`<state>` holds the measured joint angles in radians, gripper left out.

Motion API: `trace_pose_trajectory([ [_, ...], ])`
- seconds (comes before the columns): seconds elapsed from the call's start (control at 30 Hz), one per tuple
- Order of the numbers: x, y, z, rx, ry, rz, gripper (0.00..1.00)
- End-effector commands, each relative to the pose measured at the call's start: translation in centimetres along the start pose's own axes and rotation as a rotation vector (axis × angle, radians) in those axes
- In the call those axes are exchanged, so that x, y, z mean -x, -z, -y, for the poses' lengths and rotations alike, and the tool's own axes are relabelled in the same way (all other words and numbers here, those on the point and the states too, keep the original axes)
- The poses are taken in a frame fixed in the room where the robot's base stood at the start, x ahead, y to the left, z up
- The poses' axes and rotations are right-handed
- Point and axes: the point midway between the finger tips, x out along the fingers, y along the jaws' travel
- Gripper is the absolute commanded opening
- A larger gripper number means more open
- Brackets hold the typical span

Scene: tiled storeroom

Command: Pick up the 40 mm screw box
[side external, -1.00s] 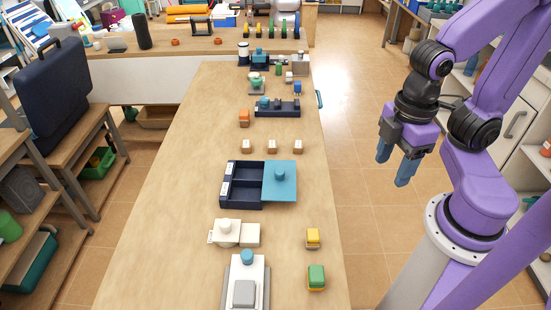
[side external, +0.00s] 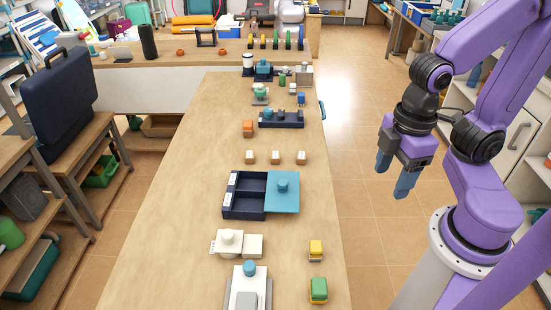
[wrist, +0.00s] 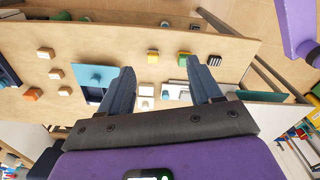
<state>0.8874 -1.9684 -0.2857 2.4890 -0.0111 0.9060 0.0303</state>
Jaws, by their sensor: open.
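Three small boxes with wooden sides and pale tops stand in a row across the table: a left box (side external: 249,157), a middle box (side external: 275,157) and a right box (side external: 301,157). Any size marking is too small to read, so I cannot tell which is the 40 mm screw box. The row also shows at the left of the wrist view, with one box (wrist: 56,74) in its middle. My gripper (side external: 393,178) is open and empty, in the air off the table's right side. Its two fingers (wrist: 160,85) show spread apart in the wrist view.
A dark compartment tray (side external: 243,207) with a blue sliding lid (side external: 284,199) stands nearer than the row. An orange block (side external: 248,128) and a dark tool holder (side external: 290,122) stand beyond it. Yellow (side external: 315,250) and green (side external: 318,289) boxes stand near the right edge.

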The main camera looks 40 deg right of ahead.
Motion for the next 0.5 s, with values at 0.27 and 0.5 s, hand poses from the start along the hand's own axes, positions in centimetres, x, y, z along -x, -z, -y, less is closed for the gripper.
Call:
trace_pose_trajectory([
  [0.27,-1.0,6.2,-6.7,-0.407,-0.109,-0.024,0.64],
  [0.5,-3.0,10.9,-15.0,-0.818,-0.209,-0.072,0.64],
])
